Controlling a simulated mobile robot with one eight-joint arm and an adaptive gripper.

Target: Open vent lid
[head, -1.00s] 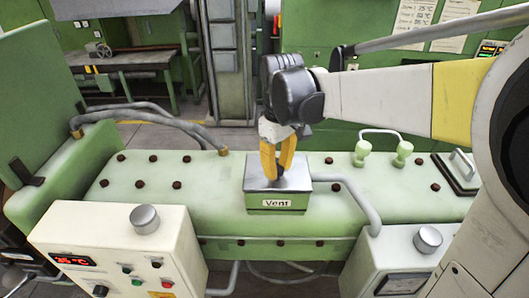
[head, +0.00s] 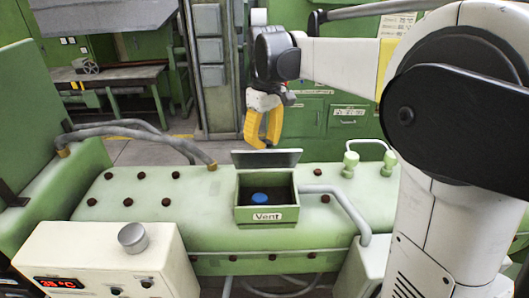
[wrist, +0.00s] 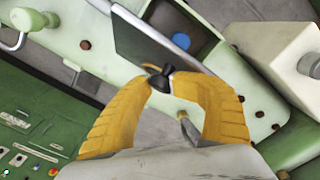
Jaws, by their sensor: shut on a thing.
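The vent box (head: 265,216) is a green box labelled "Vent" on the green machine body, with a blue round thing (head: 259,198) inside. Its grey metal lid (head: 267,158) stands raised along the box's far side, leaving the top uncovered. My gripper (head: 262,145) is behind and just above the lid, with yellow fingers pointing down. In the wrist view my gripper (wrist: 160,85) is shut on the lid's small black knob (wrist: 158,74). The lid (wrist: 150,45) and the blue thing (wrist: 181,41) show beyond the fingertips. The knob is hidden in the head view.
A grey pipe (head: 340,205) curves down right of the box. Two light-green knobbed fittings (head: 350,165) stand to its right. Hoses (head: 150,135) run along the back left. A control box (head: 105,260) with a grey dial stands at the front left.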

